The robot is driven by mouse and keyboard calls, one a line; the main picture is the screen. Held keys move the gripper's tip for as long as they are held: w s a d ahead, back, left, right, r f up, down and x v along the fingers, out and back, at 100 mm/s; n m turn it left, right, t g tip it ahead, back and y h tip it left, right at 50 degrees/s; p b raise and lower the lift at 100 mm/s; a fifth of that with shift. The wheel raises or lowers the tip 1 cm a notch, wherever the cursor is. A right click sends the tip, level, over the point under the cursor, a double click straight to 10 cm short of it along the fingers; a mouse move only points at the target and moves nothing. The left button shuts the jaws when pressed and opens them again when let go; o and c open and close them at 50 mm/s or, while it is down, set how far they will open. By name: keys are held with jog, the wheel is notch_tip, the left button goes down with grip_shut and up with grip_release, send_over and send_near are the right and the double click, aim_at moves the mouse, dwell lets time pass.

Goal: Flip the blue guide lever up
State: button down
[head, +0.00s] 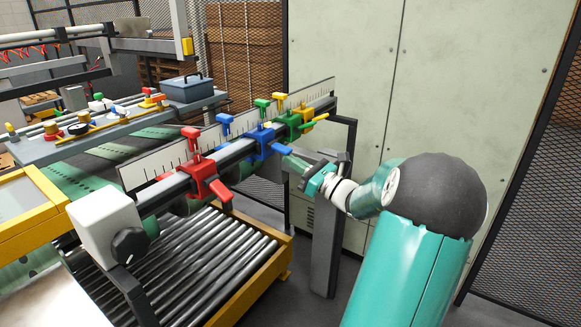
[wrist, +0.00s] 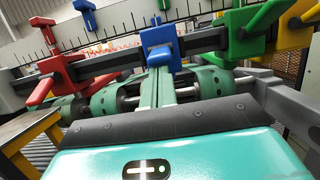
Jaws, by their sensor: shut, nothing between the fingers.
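The blue guide (head: 261,139) is clamped on the grey rail in the head view, between the red and green guides. Its blue lever (head: 282,149) sticks out to the right and slightly down, toward my gripper. In the wrist view the blue lever (wrist: 160,55) is at the upper middle, pointing toward the camera. My gripper (head: 292,161) is shut and empty, with its fingertips right at the lever's end; in the wrist view its narrow green fingers (wrist: 159,74) end just below the lever. I cannot tell whether they touch.
The red guide (head: 199,174) is to the left with its lever down-right. The green guide (head: 290,122) and the yellow guide (head: 308,113) are close on the right. A grey post (head: 327,235) stands beside my arm. Rollers (head: 195,265) lie below the rail.

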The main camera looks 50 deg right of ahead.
aim_at(282, 148)
jog(key=r+g, duration=0.4)
jog(key=g, duration=0.1)
jog(key=shift+s, duration=0.2)
jog(key=shift+r, duration=0.35)
jog(key=shift+d+r, duration=0.1)
jog(key=shift+r, duration=0.05)
jog(key=shift+w, duration=0.1)
